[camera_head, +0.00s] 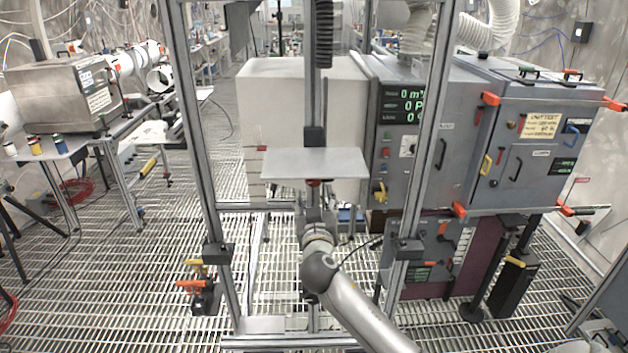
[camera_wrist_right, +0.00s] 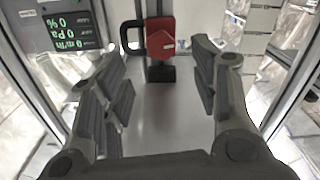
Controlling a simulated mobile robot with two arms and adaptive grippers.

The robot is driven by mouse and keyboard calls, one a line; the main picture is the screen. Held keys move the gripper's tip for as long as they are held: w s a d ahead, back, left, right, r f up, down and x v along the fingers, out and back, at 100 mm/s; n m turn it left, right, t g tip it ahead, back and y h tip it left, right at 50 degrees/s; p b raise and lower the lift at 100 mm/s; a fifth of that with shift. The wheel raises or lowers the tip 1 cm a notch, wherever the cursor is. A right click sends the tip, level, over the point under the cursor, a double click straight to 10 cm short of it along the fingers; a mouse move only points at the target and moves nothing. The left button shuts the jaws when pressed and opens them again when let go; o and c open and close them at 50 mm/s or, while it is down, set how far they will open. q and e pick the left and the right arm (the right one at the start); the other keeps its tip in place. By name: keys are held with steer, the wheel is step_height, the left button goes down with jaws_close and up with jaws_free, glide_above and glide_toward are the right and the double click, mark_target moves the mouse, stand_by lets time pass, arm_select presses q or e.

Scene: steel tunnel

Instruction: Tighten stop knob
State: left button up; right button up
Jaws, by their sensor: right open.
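A red knob (camera_wrist_right: 160,40) with a dark loop-shaped part to its left sits on the post at the top of the right wrist view. In the head view a small red part (camera_head: 313,182) shows under the front edge of the white plate (camera_head: 315,162); I take it for the same knob. My right gripper (camera_head: 315,205) is just below the plate, reaching up. In the right wrist view its fingers (camera_wrist_right: 165,88) are wide apart with nothing between them. The red knob is beyond the fingertips, between their lines, apart from them. My left gripper is not in view.
An aluminium frame (camera_head: 205,170) surrounds the plate, with uprights left and right of my arm. A grey cabinet (camera_head: 535,140) stands to the right, a bench (camera_head: 75,150) to the left. The grating floor is mostly open at left.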

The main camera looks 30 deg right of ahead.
mark_target(314, 183)
steer(key=p+x, duration=0.2)
steer(key=x, duration=0.5)
steer(key=shift+w+d, duration=0.15)
steer(key=shift+w, duration=0.1)
steer(key=shift+w+d, duration=0.2)
steer(key=shift+w, duration=0.25)
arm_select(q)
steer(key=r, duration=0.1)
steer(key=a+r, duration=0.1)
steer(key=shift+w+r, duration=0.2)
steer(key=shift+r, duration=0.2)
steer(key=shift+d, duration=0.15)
arm_select(e)
steer(key=shift+c, duration=0.2)
